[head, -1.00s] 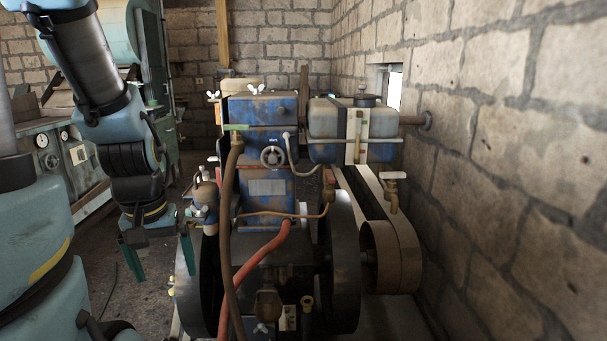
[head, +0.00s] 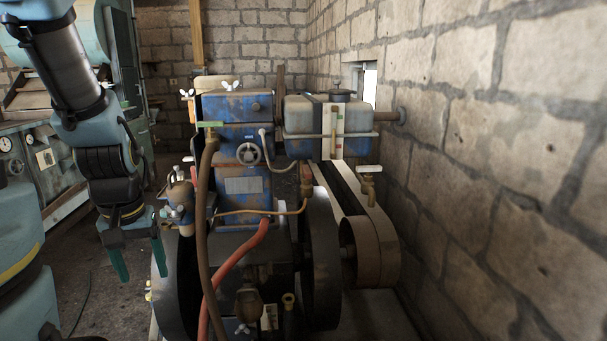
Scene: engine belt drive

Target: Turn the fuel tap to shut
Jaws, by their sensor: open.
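The blue engine (head: 243,185) stands in the middle of the head view, with a blue-grey tank (head: 300,132) at its upper right. Under the tank a small brass tap (head: 306,188) with a reddish handle joins a thin copper pipe (head: 262,212) that runs left across the engine; it looks like the fuel tap. Its exact handle angle is too small to tell. My gripper (head: 138,256) hangs at the left, fingers down and apart, empty. It is left of the engine, clear of the tap, with the engine's left side parts between them.
Another brass tap with a pale lever (head: 369,170) is at the right, and a green-levered one (head: 210,125) tops the brown hose (head: 202,220). Flywheels (head: 320,260) and a belt pulley (head: 372,250) flank the engine. A stone wall (head: 500,150) closes the right.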

